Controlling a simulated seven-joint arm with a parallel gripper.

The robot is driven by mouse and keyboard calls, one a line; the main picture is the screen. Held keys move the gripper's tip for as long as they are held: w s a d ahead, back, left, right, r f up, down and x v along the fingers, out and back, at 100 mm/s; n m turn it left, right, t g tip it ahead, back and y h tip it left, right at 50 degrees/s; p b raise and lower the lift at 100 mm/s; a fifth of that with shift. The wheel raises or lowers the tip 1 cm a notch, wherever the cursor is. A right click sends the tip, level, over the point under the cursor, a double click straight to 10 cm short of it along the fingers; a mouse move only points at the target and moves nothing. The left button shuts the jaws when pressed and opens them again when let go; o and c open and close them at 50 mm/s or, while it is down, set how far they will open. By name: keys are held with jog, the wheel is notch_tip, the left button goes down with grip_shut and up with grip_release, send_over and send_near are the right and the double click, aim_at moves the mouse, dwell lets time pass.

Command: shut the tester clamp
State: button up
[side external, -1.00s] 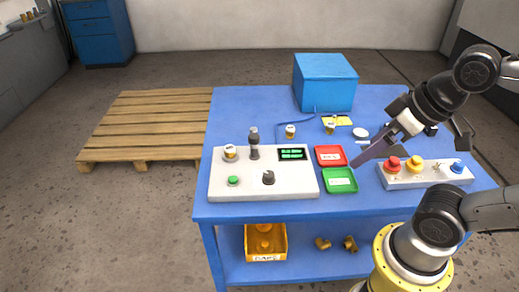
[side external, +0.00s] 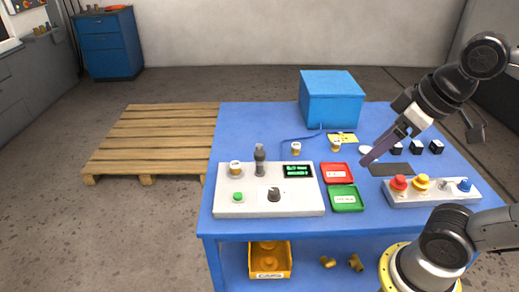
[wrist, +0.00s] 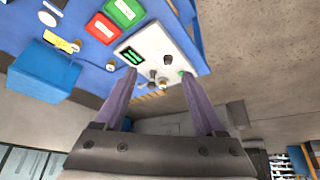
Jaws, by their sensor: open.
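The white tester (side external: 230,205) stands at the table's front left, with a display, green button (side external: 238,197) and black knob (side external: 274,195). A dark grey upright post (side external: 259,160), apparently its clamp, rises at the back beside a white-topped round part (side external: 235,168). I cannot tell the clamp's exact position. My gripper (side external: 367,160) is empty, up and right of the tester, near the red tray in the picture. In the wrist view my two purple fingers (wrist: 160,73) are apart, and the tester (wrist: 150,40) shows beyond them, with the post (wrist: 152,74) between the tips.
The red tray (side external: 326,176) and green tray (side external: 336,205) lie right of the tester. A button box (side external: 425,198) stands farther right. A blue box (side external: 332,100), white-topped parts and black blocks (side external: 416,147) are behind. A wooden pallet (side external: 155,140) lies left on the floor.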

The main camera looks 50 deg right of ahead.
jog(key=w+r+g, duration=0.1)
jog(key=w+r, duration=0.5)
jog(key=w, duration=0.2)
jog(key=n+g, duration=0.1)
jog(key=g, duration=0.3)
send_over(259, 152)
notch_tip(259, 152, down, 8)
notch_tip(259, 152, down, 14)
jog(key=shift+s+f, duration=0.1)
jog(key=shift+f, duration=0.05)
grip_shut()
dwell(0.4)
